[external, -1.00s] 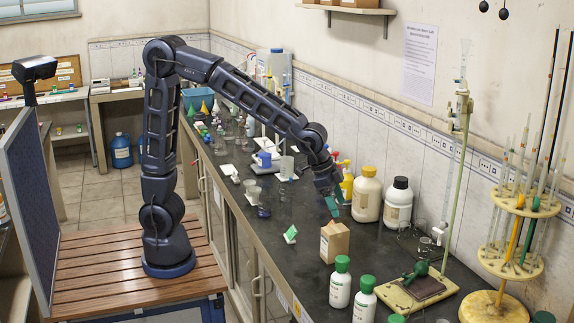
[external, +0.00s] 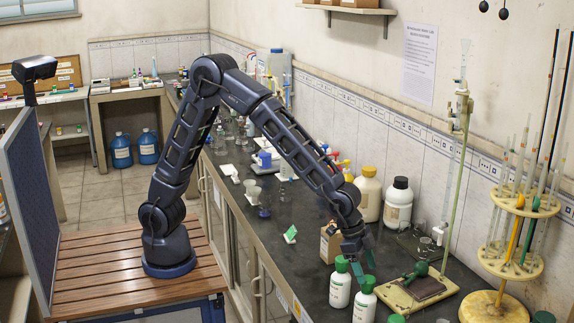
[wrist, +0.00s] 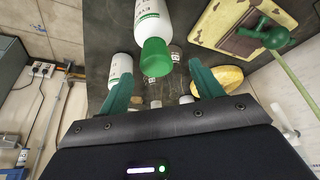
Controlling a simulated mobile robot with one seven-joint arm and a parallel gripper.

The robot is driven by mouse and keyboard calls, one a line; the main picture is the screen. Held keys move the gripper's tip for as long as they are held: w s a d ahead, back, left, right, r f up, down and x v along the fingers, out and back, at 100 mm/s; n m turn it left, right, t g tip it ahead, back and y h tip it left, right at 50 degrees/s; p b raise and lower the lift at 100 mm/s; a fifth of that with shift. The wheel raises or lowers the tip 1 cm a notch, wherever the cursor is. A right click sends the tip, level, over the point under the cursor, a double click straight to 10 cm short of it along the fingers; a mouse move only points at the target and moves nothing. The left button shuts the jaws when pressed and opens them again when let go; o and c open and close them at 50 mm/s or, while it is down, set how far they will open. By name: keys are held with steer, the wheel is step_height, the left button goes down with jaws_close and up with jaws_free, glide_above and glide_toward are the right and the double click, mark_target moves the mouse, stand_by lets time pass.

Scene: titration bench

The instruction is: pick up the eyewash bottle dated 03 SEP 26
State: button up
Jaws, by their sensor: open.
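Two white bottles with green caps stand on the dark bench in the external view, a left one (external: 341,285) and a right one (external: 364,303). My gripper (external: 364,268) is just above and behind their caps. In the wrist view, one green-capped bottle (wrist: 150,14) has its cap between my open green fingers (wrist: 163,88), apart from them. Its label is partly seen upside down, and I cannot read a date. A second white bottle (wrist: 120,68) is beside the left finger. I cannot tell which bottle is dated 03 SEP 26.
Another green cap (external: 397,318) shows at the bottom edge.

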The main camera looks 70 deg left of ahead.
mark_target(367, 278)
steer(key=shift+s+x, duration=0.2)
steer(key=shift+x, duration=3.05)
jaws_close()
